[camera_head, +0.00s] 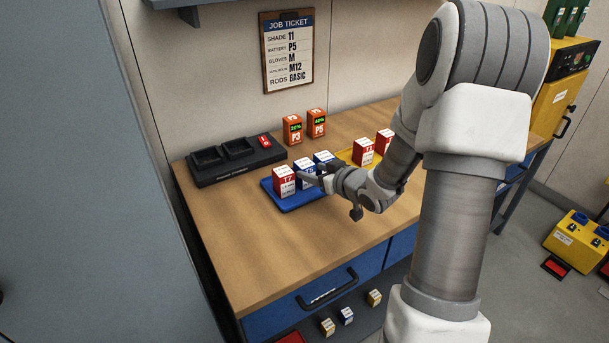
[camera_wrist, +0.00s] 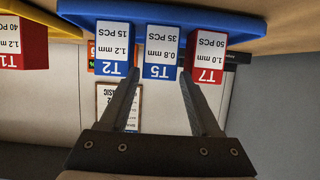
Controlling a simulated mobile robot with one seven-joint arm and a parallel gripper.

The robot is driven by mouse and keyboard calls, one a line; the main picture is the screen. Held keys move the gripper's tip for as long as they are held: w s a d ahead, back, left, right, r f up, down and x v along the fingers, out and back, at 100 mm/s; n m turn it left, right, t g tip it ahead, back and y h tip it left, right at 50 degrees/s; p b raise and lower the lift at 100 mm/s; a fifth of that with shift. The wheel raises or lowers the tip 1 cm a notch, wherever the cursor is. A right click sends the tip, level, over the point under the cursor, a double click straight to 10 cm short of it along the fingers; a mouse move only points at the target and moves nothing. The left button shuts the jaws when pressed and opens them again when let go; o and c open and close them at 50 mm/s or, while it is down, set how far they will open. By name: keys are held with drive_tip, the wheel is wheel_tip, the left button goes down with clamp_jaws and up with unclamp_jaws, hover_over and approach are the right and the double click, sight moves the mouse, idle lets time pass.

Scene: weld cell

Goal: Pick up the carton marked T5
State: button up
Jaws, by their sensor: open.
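The T5 carton (camera_wrist: 162,50) is blue and white and stands between the T2 carton (camera_wrist: 112,48) and the red T7 carton (camera_wrist: 206,55) in the wrist view, which is upside down. In the head view the T5 carton (camera_head: 304,171) is partly hidden by my gripper (camera_head: 312,179). All three stand on a blue tray (camera_head: 303,201). My gripper is open and empty. In the wrist view its fingertips flank the T5 carton's T5-marked end, one towards T2 and one towards T7. I cannot tell whether they reach around its sides.
A yellow tray (camera_head: 345,155) with red T1 carton (camera_wrist: 18,45) is beside the blue tray. Orange batteries P3 (camera_head: 295,129) and P5 (camera_head: 317,123) stand behind. A black charger (camera_head: 232,170) is at the left. The bench's front (camera_head: 270,262) is clear.

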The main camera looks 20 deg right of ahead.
drive_tip(key=shift+x, duration=1.45)
clamp_jaws()
